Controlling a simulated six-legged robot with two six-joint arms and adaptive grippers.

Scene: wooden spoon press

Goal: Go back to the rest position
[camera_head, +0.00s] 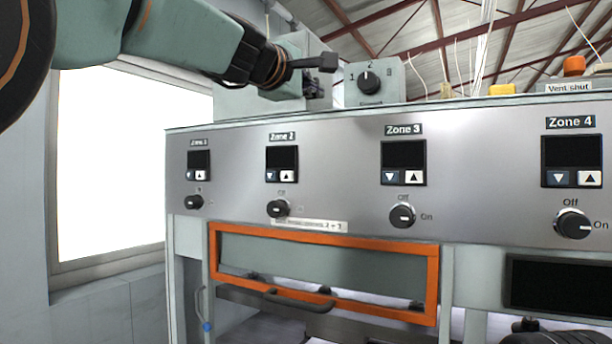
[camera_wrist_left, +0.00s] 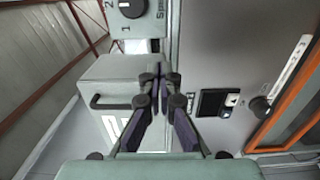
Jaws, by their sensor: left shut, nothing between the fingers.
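My left arm comes in from the upper left of the head view. Its gripper (camera_head: 314,87) is in front of a grey box on top of the press panel, left of the 1-2-3 selector knob (camera_head: 369,82). In the left wrist view the left gripper (camera_wrist_left: 160,72) has its fingertips together with nothing between them. A grey box with a dark handle (camera_wrist_left: 112,95) lies beyond the fingers there. No fingers of my right gripper show in either view.
The press panel (camera_head: 345,150) carries zone displays and Off/On knobs. Below it is an orange-framed guard (camera_head: 325,240) with a dark handle (camera_head: 298,300). A bright window (camera_head: 120,175) is at left. A dark rounded part shows at the lower right edge.

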